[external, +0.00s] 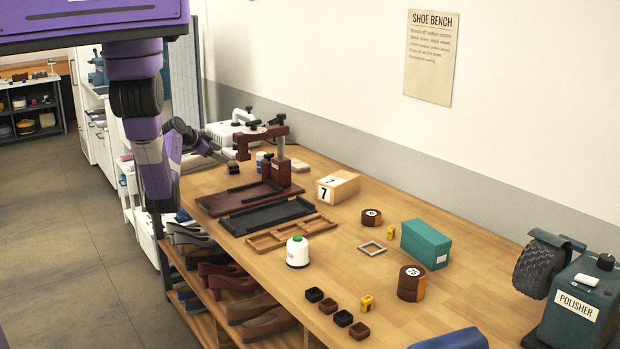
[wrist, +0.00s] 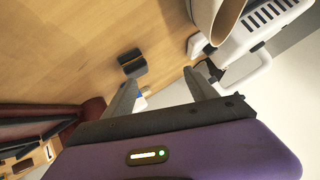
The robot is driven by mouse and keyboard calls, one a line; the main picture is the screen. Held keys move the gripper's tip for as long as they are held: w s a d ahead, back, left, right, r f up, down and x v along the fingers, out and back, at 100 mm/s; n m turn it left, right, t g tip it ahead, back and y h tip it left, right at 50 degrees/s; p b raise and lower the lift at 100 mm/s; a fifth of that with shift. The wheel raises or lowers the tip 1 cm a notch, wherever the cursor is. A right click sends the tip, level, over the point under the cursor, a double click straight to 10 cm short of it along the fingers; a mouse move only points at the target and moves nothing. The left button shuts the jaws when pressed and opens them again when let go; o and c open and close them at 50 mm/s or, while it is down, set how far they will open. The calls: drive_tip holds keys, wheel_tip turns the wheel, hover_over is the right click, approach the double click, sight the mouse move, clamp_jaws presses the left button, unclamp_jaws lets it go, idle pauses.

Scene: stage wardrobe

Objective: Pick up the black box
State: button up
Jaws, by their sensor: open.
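A small black box (external: 234,168) sits on the far left part of the wooden bench, left of the dark red press. In the wrist view the black box (wrist: 132,64) shows just beyond the tip of the left finger, not between the fingers. My gripper (external: 221,155) hangs above and close to it at the bench's far end. In the wrist view my gripper (wrist: 163,78) has its two fingers spread with nothing between them. I cannot tell whether the left finger touches the box.
The dark red press (external: 277,155) stands right of the box, with a white machine (external: 225,133) behind. A dark red tray (external: 235,198) and black tray (external: 268,216) lie nearer. Several small dark boxes (external: 343,318) sit at the front edge. A teal box (external: 426,244) stands farther right.

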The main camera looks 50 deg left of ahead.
sight(228, 165)
drive_tip(key=f+h, duration=0.1)
drive_tip(key=s+f+h+b, duration=0.1)
drive_tip(key=f+t+h+b, duration=0.1)
drive_tip(key=shift+s+d+f, duration=0.25)
drive_tip(key=shift+s+d, duration=0.05)
drive_tip(key=shift+s, duration=0.1)
drive_tip(key=shift+s+d+t+h+b, duration=0.1)
drive_tip(key=shift+s+t+h+b, duration=0.15)
drive_tip(key=shift+h+b, duration=0.4)
drive_tip(key=shift+s+d+r+t+h, duration=0.2)
drive_tip(key=shift+t+h, duration=0.15)
drive_tip(key=shift+h, duration=0.2)
drive_tip(key=shift+w+d+f, duration=0.15)
drive_tip(key=shift+w, duration=0.45)
drive_tip(key=x, duration=0.2)
drive_tip(key=p+x, duration=0.1)
drive_tip(key=x, duration=0.3)
drive_tip(key=shift+w+a, duration=0.2)
drive_tip(key=shift+w, duration=0.05)
drive_tip(key=shift+c, duration=0.5)
drive_tip(key=c, duration=1.3)
drive_tip(key=shift+c, duration=0.2)
